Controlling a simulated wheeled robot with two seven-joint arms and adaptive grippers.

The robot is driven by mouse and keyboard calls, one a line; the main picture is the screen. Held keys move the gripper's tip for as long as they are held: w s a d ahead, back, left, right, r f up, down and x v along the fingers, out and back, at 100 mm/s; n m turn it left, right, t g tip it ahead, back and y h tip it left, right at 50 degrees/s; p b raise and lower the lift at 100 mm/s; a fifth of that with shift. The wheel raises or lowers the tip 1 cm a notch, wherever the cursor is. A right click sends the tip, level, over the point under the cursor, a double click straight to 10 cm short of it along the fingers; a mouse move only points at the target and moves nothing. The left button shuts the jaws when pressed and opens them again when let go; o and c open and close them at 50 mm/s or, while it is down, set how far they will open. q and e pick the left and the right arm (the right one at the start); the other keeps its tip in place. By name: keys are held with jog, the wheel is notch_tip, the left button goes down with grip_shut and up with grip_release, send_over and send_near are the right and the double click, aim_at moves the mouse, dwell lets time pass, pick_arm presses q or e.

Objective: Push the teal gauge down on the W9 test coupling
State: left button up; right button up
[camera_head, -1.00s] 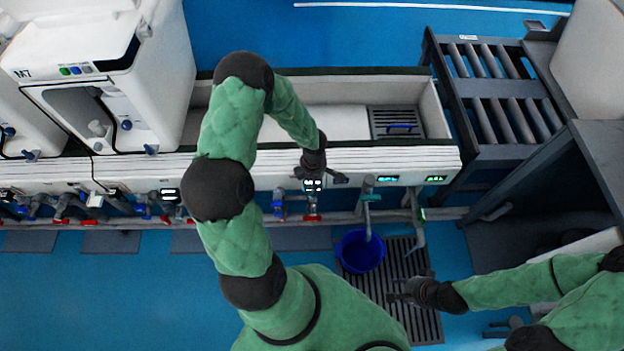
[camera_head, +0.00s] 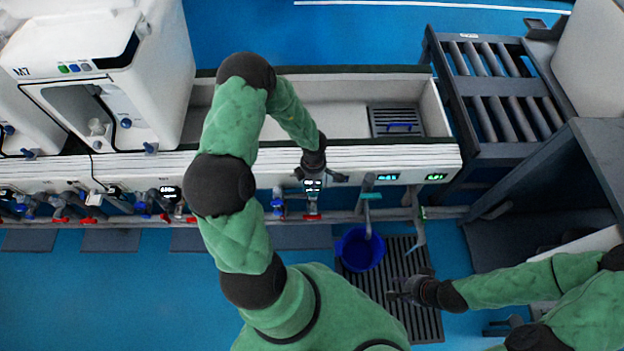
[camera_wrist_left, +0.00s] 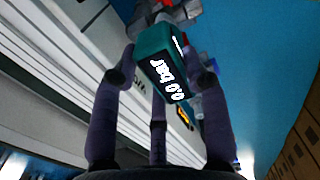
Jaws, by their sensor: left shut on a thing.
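The teal gauge (camera_wrist_left: 155,55) sits between the fingers of my left gripper (camera_wrist_left: 160,72) in the left wrist view, and its dark display reads 0.0 bar. My left gripper is shut on it. In the head view my left gripper (camera_head: 312,172) is at the front face of the white bench, and the gauge's lit display (camera_head: 312,185) shows just under it. A grey and red fitting (camera_wrist_left: 185,12) lies just beyond the gauge; I cannot read a W9 label or tell how the two meet. My right gripper (camera_head: 405,289) is low at the right, away from the bench, its fingers unclear.
Other fittings with red and blue handles line the bench front to the left. A blue bucket (camera_head: 360,250) stands on a dark floor grate (camera_head: 400,310) right of the gauge. A white machine (camera_head: 110,80) stands at upper left, a roller rack (camera_head: 500,100) at upper right.

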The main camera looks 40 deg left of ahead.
pick_arm(q)
jog(key=shift+f, duration=1.05)
jog(key=o, duration=1.3)
jog(key=shift+r, duration=0.2)
notch_tip(320, 180, up, 12)
jog(key=shift+f, duration=0.1)
jog(key=shift+a, duration=0.1)
